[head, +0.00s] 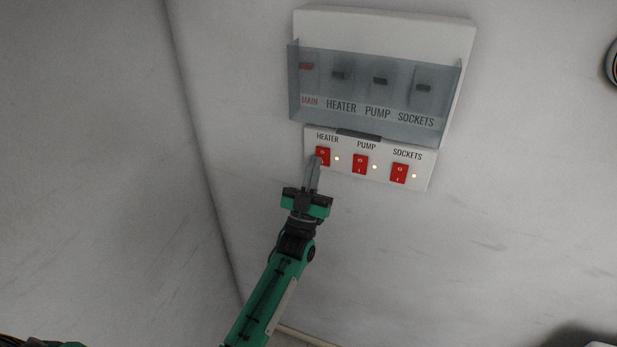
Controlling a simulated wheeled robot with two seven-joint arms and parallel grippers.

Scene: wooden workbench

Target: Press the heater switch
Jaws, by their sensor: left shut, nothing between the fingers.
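The red heater switch (323,153) is the leftmost of three red rocker switches on the lower strip of a white wall panel, under the label HEATER. A small light beside it glows. My left gripper (314,165) is shut and empty. Its fingertips are at the lower edge of the heater switch and cover a little of it. I cannot tell whether they touch it. My right gripper is not in view.
The red pump switch (360,164) and sockets switch (399,173) sit to the right, each with a lit light. A tinted clear cover (375,97) hangs over the breakers above. A wall corner runs down on the left.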

